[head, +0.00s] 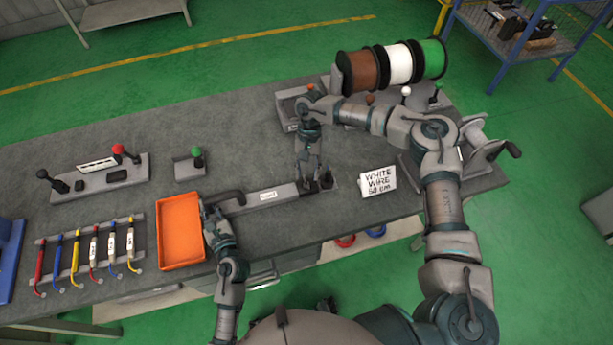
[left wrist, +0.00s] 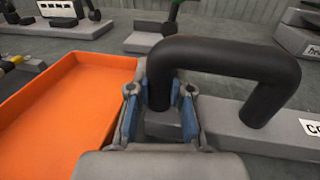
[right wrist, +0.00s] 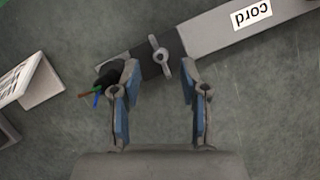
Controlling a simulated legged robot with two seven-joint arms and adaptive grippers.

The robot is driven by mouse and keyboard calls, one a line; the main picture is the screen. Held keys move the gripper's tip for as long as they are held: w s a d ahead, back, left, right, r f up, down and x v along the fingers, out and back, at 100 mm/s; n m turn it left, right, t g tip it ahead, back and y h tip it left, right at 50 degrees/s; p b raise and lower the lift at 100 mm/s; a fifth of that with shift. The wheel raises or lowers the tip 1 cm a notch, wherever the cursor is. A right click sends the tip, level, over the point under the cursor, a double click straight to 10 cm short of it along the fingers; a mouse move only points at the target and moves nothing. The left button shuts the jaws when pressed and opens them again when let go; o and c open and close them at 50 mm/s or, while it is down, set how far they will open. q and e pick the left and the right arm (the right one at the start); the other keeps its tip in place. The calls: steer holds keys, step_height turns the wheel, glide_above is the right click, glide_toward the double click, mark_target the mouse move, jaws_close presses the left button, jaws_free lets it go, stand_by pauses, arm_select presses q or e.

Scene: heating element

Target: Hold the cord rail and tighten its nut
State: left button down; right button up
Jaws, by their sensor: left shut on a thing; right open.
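The cord rail (head: 272,196) is a long grey bar on the table, with a "cord" label and a black handle (left wrist: 225,55) at its left end. My left gripper (left wrist: 160,115) is shut on the near leg of that handle; it also shows in the head view (head: 207,212). The nut (right wrist: 160,56) is a grey wing nut on a dark plate at the rail's other end. A black cord end (right wrist: 109,75) with coloured wires sticks out beside it. My right gripper (right wrist: 160,105) is open and empty above the table, with the nut beyond and between its fingertips.
An orange tray (head: 180,262) stands left of the handle. A "white wire" sign (head: 377,181) stands right of the nut. Wire spools (head: 397,62) and a crank (head: 490,150) are at the back right. Tools with coloured handles (head: 93,248) lie at left.

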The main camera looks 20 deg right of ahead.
mark_target(306, 183)
steer(key=shift+x, duration=1.25)
